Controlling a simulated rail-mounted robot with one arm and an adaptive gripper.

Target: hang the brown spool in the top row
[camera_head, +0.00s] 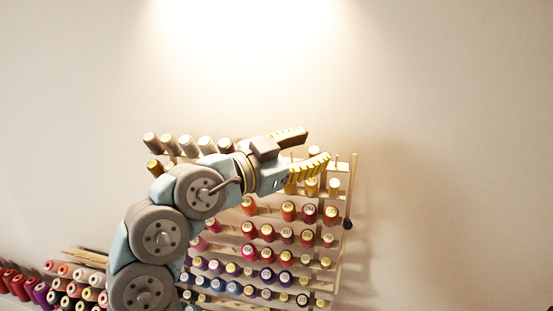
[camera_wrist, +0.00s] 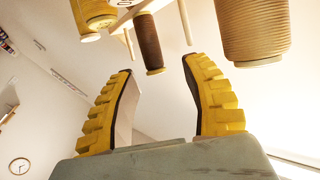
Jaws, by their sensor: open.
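A slim brown spool (camera_wrist: 148,42) shows in the wrist view, beyond the gap between my fingertips and apart from them. It sits by a pale wooden rail of the rack and appears to be on a peg. In the head view I cannot pick it out for certain; my arm covers part of the top row. My gripper (camera_head: 316,145) is open at the upper right of the rack, with its yellow fingers spread. The wrist view also shows the gripper (camera_wrist: 158,66) empty between its fingers.
A large tan spool (camera_wrist: 252,30) is close by the right finger, and a yellow spool (camera_wrist: 92,14) is at upper left. Bare pegs (camera_wrist: 185,22) stand near the brown spool. The wooden rack (camera_head: 338,250) holds several rows of coloured spools. The wall above is clear.

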